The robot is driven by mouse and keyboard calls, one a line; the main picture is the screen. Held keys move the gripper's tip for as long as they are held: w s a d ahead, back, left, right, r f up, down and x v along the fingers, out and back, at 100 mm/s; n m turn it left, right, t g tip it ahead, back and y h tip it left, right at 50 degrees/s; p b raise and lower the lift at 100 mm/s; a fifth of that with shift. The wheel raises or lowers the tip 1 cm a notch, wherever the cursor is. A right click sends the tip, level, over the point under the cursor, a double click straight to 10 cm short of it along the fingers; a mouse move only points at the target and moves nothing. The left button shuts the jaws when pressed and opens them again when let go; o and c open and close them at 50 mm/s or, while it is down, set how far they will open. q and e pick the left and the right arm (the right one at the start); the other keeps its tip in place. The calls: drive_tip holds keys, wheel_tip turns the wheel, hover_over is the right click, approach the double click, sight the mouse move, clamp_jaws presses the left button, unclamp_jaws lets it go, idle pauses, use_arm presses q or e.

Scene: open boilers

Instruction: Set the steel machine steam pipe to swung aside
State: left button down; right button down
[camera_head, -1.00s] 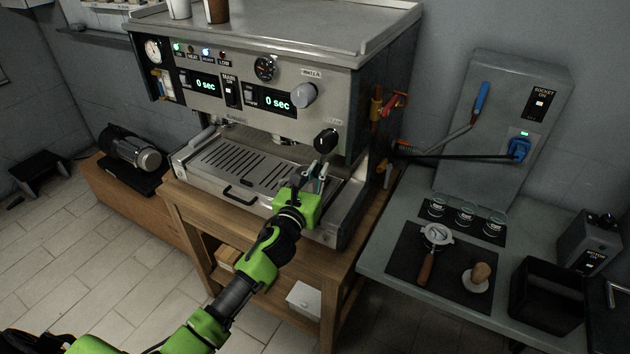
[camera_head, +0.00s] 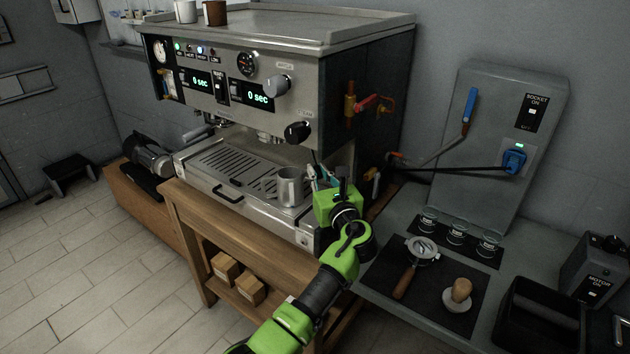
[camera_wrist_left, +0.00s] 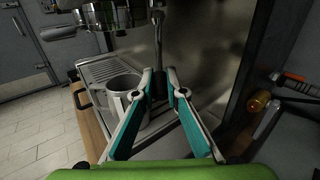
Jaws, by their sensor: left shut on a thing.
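The steel espresso machine (camera_head: 350,60) stands on a wooden stand. Its steam pipe (camera_wrist_left: 158,32) hangs down at the right front and ends in a dark lower part between my left fingertips in the left wrist view. My left gripper (camera_wrist_left: 160,86) is shut on the pipe near its lower end. In the head view my left gripper (camera_head: 318,172) is at the right end of the drip tray, below and right of the black knob (camera_head: 298,131); the pipe is mostly hidden there. My right gripper is not in view.
A steel mug (camera_head: 289,187) stands on the drip tray (camera_head: 232,165) just left of my left gripper. Red and orange valve handles (camera_head: 372,103) stick out from the machine's right side. The grey side counter (camera_head: 410,315) holds a portafilter (camera_head: 415,262) and a tamper (camera_head: 460,293).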

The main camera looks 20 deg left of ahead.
use_arm(q)
drive_tip(key=shift+w+d+n+g+y, duration=0.1)
drive_tip(key=shift+d+n+g+y, duration=0.05)
drive_tip(key=shift+n+g+y, duration=0.2)
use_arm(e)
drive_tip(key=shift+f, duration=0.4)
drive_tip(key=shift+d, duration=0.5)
use_arm(q)
drive_tip(key=c, duration=2)
unclamp_jaws()
drive_tip(key=shift+c, duration=0.2)
drive_tip(key=v, duration=0.7)
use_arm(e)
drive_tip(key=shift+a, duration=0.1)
use_arm(q)
drive_tip(key=shift+d+f, duration=0.15)
drive_tip(key=shift+d, duration=0.05)
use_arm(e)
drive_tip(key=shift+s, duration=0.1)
